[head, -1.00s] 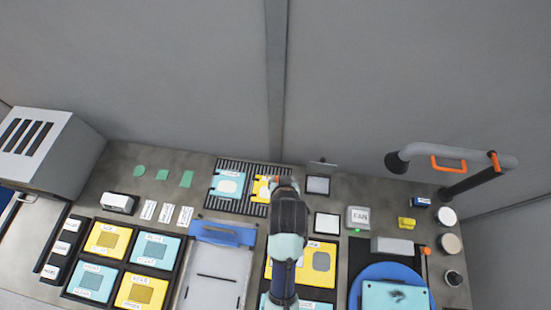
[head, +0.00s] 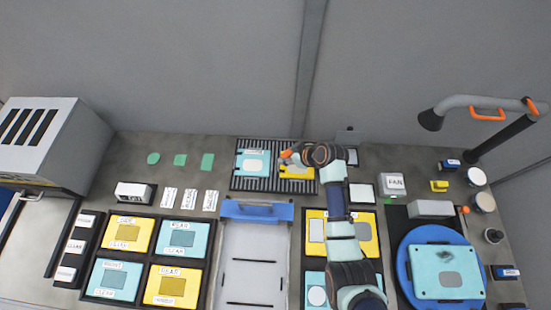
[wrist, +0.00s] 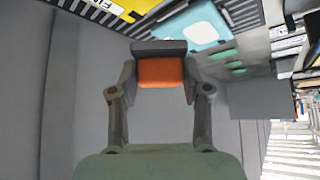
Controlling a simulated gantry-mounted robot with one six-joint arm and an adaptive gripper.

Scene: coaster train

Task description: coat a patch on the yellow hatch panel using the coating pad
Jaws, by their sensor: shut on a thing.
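A yellow panel (head: 298,173) lies on the black slatted rack, partly hidden under my wrist. In the wrist view a yellow labelled panel (wrist: 112,8) is cut off at the top edge. My gripper (wrist: 161,72) is shut on an orange block with a dark grey slab at its far side, which I take as the coating pad (wrist: 161,73). In the head view my gripper (head: 287,157) is over the far part of the yellow panel. I cannot tell whether the pad touches it.
A cyan panel (head: 253,163) lies beside it on the rack (head: 236,184). More yellow and cyan panels fill the left tray (head: 154,257). A blue turntable (head: 405,265) holds a cyan panel at the right.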

